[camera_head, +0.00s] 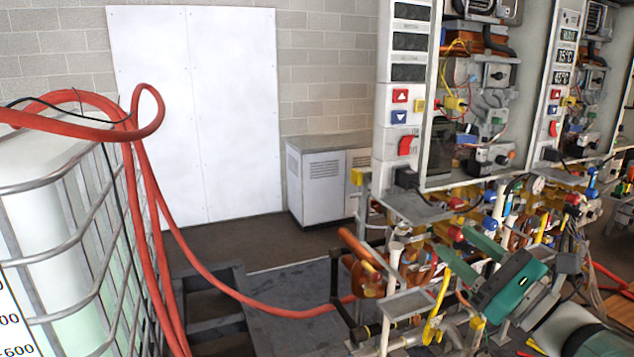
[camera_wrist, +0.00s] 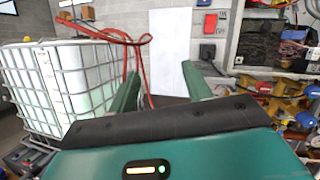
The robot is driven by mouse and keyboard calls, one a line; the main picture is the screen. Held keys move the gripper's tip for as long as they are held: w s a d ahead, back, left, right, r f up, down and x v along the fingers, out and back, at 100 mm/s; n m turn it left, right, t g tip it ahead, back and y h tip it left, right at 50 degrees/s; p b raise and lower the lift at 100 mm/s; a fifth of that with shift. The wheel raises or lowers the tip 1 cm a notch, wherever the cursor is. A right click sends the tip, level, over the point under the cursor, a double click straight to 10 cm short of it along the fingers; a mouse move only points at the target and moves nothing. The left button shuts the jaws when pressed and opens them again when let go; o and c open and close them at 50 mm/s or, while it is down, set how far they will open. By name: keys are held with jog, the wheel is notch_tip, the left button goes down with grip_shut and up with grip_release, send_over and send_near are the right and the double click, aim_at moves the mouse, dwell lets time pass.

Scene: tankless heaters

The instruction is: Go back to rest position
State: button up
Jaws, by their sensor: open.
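My gripper (camera_head: 453,240) is green and grey and sits at the lower right in the head view, in front of the pipes under the tankless heater panel (camera_head: 470,100). Its two fingers point to the upper left, apart from each other, with nothing between them. In the wrist view my gripper (camera_wrist: 160,76) also shows its two green fingers spread apart. A white wall panel (camera_wrist: 172,50) shows beyond them. The head view overlaps the gripper with pipes and valves, so I cannot tell its exact distance from them.
A caged white tank (camera_head: 65,225) stands at the left. A red hose (camera_head: 230,290) runs from it across the floor towards the pipes. A grey cabinet (camera_head: 318,190) stands by the back wall. Open dark floor (camera_head: 240,240) lies between the tank and the heaters.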

jog(key=s+a+f+n+g+h, duration=0.2)
jog(key=s+a+f+n+g, duration=0.6)
jog(key=a+f+n+g, duration=0.45)
jog(key=s+d+f+n+h, duration=0.4)
jog(key=s+n+h, duration=0.2)
jog(key=n+h, duration=0.4)
jog(key=n, duration=0.3)
jog(key=shift+d+f+n+t+h, duration=0.25)
jog(key=shift+d+n+t+h, duration=0.05)
jog(key=shift+d+n+t, duration=0.1)
